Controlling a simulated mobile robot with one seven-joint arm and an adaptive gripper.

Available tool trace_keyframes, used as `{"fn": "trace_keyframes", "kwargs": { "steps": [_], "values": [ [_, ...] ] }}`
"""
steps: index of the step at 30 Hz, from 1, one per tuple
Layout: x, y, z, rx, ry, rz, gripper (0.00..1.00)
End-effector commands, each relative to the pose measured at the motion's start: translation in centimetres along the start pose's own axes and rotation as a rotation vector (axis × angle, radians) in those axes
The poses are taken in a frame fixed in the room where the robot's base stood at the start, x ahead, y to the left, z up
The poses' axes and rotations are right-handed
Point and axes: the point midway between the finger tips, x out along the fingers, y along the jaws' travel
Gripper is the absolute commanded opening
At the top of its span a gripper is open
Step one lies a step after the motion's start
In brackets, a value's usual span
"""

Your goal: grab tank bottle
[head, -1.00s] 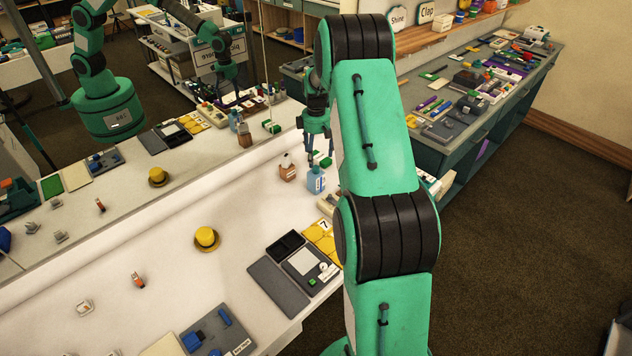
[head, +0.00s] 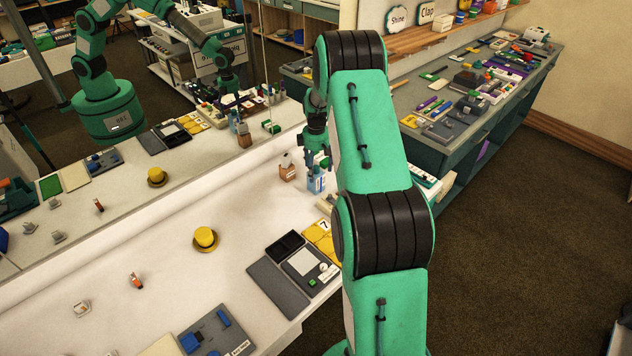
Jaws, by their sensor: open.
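A small blue bottle (head: 316,184) with a pale label stands upright on the white counter, left of my arm. A brown bottle (head: 287,170) with a pale label stands just to its left. I cannot read either label, so which one is the tank bottle is not certain from print. My gripper (head: 318,161) is open and points down at the top of the blue bottle. Its fingers overlap the bottle's upper part in this view; whether they touch it cannot be told. My arm hides what lies to the right.
A mirror behind the counter (head: 120,270) reflects my arm and the props. A yellow hat (head: 205,238), a dark open case (head: 288,270) and yellow cards (head: 320,240) lie nearer. A cluttered side bench (head: 470,150) stands right. Bare counter lies around the hat.

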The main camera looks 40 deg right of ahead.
Motion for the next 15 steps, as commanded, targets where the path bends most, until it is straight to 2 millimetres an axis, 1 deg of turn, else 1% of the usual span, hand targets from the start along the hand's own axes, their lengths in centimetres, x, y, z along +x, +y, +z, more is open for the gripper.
{"fn": "trace_keyframes", "kwargs": {
  "steps": [5, 12, 15],
  "values": [
    [1.1, -0.1, 0.1, 0.0, -0.001, -0.002, 0.76],
    [3.9, -0.3, 0.2, 0.0, -0.001, -0.002, 0.76],
    [4.7, -0.3, 0.2, 0.0, 0.0, -0.001, 0.76]
  ]
}}
